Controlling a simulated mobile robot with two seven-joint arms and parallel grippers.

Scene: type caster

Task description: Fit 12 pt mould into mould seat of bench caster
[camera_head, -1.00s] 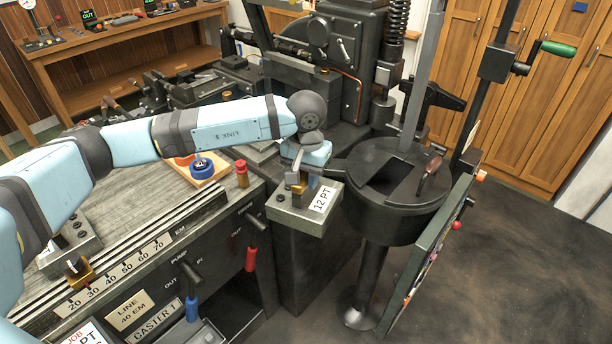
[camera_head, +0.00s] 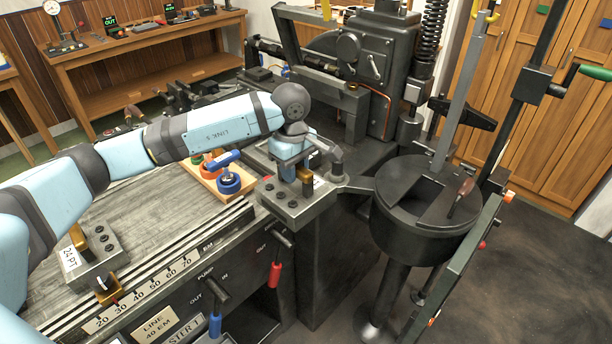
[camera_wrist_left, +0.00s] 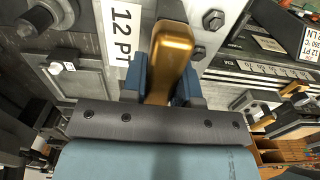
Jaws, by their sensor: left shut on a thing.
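My left gripper (camera_head: 305,166) is shut on the gold handle of the 12 pt mould (camera_head: 290,207), a grey block with dark bolts on top. The mould is roughly level at the front right corner of the bench, left of the round pot. Its white label is partly hidden by the gripper in the head view. In the left wrist view the blue fingers (camera_wrist_left: 161,82) grip the handle, and the "12 PT" label (camera_wrist_left: 122,32) is readable. The bench caster (camera_head: 375,65) stands behind. I cannot pick out the mould seat or tell whether the mould touches it. My right gripper is out of view.
A 24 PT mould (camera_head: 97,262) sits on the bench at left. Red and blue levers hang below the front edge.

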